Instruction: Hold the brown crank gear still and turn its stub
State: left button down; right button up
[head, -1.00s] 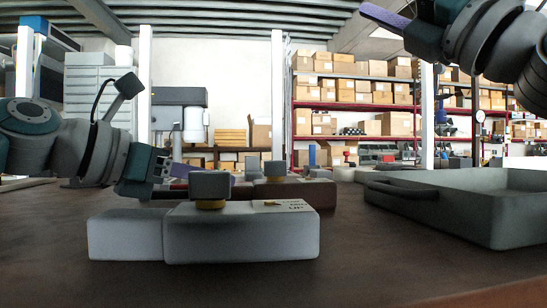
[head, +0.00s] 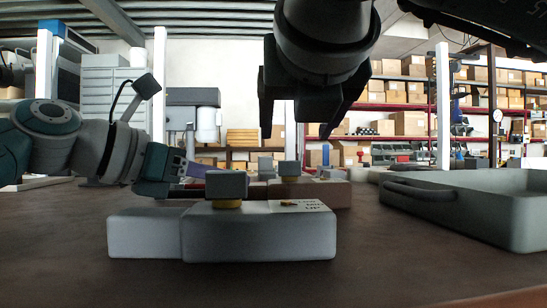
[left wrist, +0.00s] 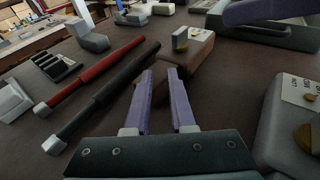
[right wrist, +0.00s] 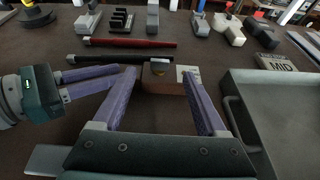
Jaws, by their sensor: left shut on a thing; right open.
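The brown crank gear (head: 325,194) is a brown block behind a grey one in the head view. A grey stub (head: 290,170) stands on its top; in the right wrist view the stub (right wrist: 158,68) has a yellow collar. My left gripper (left wrist: 158,75) is shut on the narrow end of the brown crank gear (left wrist: 187,63). In the head view the left fingers are partly hidden behind the grey block's stub. My right gripper (head: 296,135) is open, pointing down above the brown gear and apart from it. In its wrist view the gear (right wrist: 165,84) shows between the fingers.
A grey crank gear (head: 258,238) with a square stub (head: 226,185) stands in front. A grey handled tray (head: 470,208) is at the right. Red (right wrist: 130,43) and black (right wrist: 115,58) rods lie beyond my left gripper. The front table top is clear.

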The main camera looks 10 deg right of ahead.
aim_at(287, 175)
jog(key=x, duration=1.1)
jog(key=shift+f, duration=0.2)
jog(key=shift+a, duration=0.15)
grip_shut()
